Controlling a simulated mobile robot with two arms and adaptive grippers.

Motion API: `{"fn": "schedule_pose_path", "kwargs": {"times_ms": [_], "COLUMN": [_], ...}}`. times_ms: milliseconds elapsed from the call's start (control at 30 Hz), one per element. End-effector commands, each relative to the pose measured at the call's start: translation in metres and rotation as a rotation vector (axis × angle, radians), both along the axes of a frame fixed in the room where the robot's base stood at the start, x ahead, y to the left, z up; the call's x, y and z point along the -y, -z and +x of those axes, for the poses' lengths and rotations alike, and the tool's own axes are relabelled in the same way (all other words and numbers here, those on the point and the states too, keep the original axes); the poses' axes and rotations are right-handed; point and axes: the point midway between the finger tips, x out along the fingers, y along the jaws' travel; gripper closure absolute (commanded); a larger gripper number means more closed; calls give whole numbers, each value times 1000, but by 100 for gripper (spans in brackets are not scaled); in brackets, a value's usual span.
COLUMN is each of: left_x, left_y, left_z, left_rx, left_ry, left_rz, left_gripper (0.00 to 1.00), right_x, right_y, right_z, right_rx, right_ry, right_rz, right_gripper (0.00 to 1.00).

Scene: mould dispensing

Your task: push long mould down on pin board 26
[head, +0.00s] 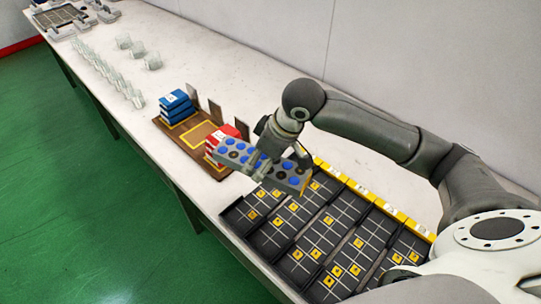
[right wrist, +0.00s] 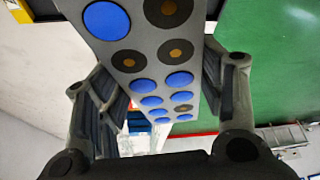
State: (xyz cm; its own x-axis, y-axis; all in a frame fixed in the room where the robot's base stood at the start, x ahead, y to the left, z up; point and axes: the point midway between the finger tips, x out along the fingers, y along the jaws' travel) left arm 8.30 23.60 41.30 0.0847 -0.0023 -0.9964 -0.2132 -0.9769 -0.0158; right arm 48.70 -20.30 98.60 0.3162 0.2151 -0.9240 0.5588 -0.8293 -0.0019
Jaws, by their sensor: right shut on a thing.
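The long mould (head: 236,156) is a grey bar with rows of blue and dark round cavities. My right gripper (head: 263,163) is shut on it, with one finger along each side, and holds it in the air. In the right wrist view the mould (right wrist: 150,66) runs away between the two fingers (right wrist: 163,95). Several black pin boards (head: 318,222) with white grid lines and yellow numbered squares lie below and to the right of the mould. The numbers are too small to read, so I cannot tell which is board 26. My left gripper is not in view.
A brown tray (head: 172,134) with blue boxes (head: 176,105) and red boxes (head: 213,146) stands beyond the mould; the mould partly hides the red ones. Clear cups (head: 118,80) stand farther along the white table (head: 130,115). Yellow labels (head: 362,189) line the boards' wall-side edge.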

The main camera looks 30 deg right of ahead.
Motion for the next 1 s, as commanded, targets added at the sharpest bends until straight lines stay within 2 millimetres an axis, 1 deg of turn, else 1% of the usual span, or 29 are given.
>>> {"fn": "schedule_pose_path", "kwargs": {"times_ms": [33,300,700,900,1000], "left_x": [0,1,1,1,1], "left_y": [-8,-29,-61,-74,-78], "left_z": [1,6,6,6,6], "left_rx": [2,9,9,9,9], "left_ry": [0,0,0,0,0], "left_rz": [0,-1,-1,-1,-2], "left_gripper": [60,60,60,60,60], "right_x": [2,10,26,35,37], "right_y": [-2,8,27,38,43], "right_z": [3,13,21,20,20], "right_rx": [-2,0,0,1,3], "right_ry": [-58,-410,-950,-1176,-1252], "right_rz": [3,4,6,4,4], "right_gripper": [81,81,81,81,81]}}
